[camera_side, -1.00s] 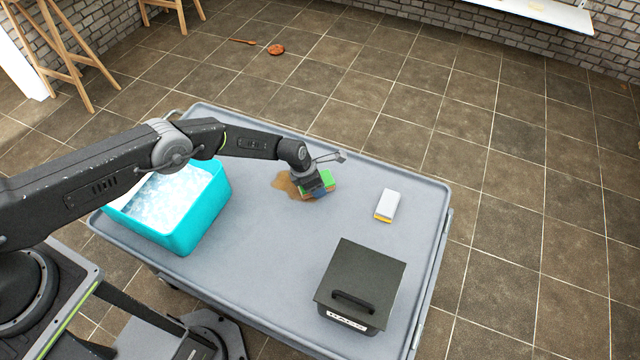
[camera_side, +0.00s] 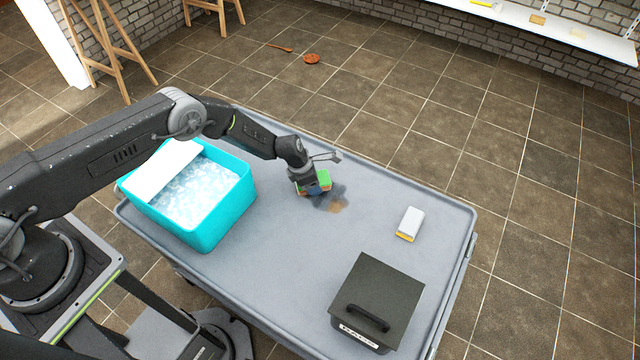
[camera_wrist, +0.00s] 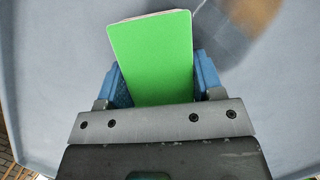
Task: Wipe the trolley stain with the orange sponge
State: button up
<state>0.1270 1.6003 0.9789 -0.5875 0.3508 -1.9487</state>
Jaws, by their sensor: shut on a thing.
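My gripper (camera_side: 310,188) is shut on a sponge with a green top (camera_side: 322,180) and a little orange at its side. The green face also fills the middle of the wrist view (camera_wrist: 152,55), between the blue fingers. The sponge is low at the trolley top, and I cannot tell whether it touches. The stain is a small brown patch (camera_side: 337,206) with a dark grey smear beside it, just right of the sponge. It also shows at the upper right of the wrist view (camera_wrist: 248,18).
A teal tub (camera_side: 215,228) of foamy water stands left on the grey trolley (camera_side: 290,275). A white block with a yellow-orange base (camera_side: 410,223) lies right. A black lidded box (camera_side: 375,300) stands at the front right. The trolley's middle is clear.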

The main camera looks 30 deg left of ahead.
jog(key=a, duration=0.3)
jog(key=shift+a, duration=0.15)
jog(key=shift+r, duration=4.05)
jog(key=shift+s, duration=0.1)
jog(key=s+d+m+g+h, duration=0.1)
jog(key=s+d+m+g, duration=0.15)
jog(key=s+m, duration=0.3)
jog(key=s+d+m+g, duration=0.1)
jog(key=s+d+m, duration=0.35)
jog(key=m, duration=0.25)
jog(key=m+g+y, duration=0.3)
jog(key=m+y, duration=0.1)
jog(key=m, duration=1.1)
send_over(278, 267)
jog(key=f, duration=0.3)
jog(key=shift+w+n, duration=0.25)
jog(key=shift+w, duration=0.1)
jog(key=shift+f, duration=2.4)
jog(key=shift+f, duration=0.15)
jog(key=o, duration=1.1)
